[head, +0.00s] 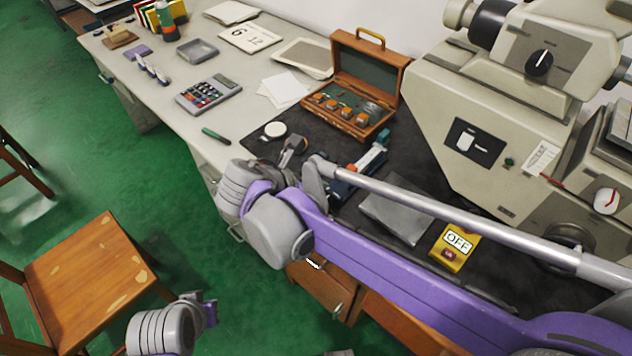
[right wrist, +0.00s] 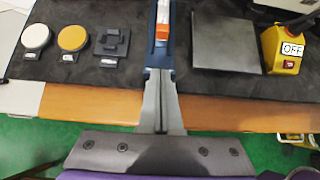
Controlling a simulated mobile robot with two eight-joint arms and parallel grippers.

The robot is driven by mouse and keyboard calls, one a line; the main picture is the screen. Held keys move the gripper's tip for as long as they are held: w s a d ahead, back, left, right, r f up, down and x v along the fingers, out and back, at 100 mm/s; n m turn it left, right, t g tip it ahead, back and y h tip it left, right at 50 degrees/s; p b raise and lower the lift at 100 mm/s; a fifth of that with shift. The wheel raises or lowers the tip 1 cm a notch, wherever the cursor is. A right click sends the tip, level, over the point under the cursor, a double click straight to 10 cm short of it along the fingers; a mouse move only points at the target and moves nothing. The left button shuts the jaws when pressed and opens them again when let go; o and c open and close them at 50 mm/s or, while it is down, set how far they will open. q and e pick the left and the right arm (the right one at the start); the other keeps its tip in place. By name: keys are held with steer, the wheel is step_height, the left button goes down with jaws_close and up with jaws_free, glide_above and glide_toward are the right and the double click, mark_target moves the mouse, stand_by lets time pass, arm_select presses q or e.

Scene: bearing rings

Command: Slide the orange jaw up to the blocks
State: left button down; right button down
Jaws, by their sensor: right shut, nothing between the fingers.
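The orange jaw (right wrist: 162,33) sits on a blue fixture (right wrist: 152,50) in the right wrist view, with a pale piece just beyond it. In the head view the blue fixture (head: 342,188) is partly hidden behind my right arm. I cannot make out the blocks on it clearly. My right gripper (right wrist: 160,73) is shut and empty, its fingertips at the near end of the fixture, short of the orange jaw. Whether they touch the fixture is unclear. My left gripper (head: 211,309) is at the lower left of the head view, away from the desk; its fingers are unclear.
A grey plate (right wrist: 226,43) and a yellow OFF box (right wrist: 283,50) lie right of the fixture. Left are a cream disc (right wrist: 36,37), a gold disc (right wrist: 73,38) and a dark square holder (right wrist: 111,43). An open wooden case (head: 340,128) stands behind, near a large machine (head: 480,110).

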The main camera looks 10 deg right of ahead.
mark_target(349, 171)
steer(key=x, duration=0.6)
steer(key=w+d, duration=0.2)
steer(key=shift+d, duration=0.35)
steer(key=shift+w+d, duration=0.25)
steer(key=shift+d, duration=0.05)
steer(key=shift+w+d, duration=0.2)
steer(key=shift+d, duration=0.1)
steer(key=shift+w+d, duration=0.1)
steer(key=shift+r, duration=0.1)
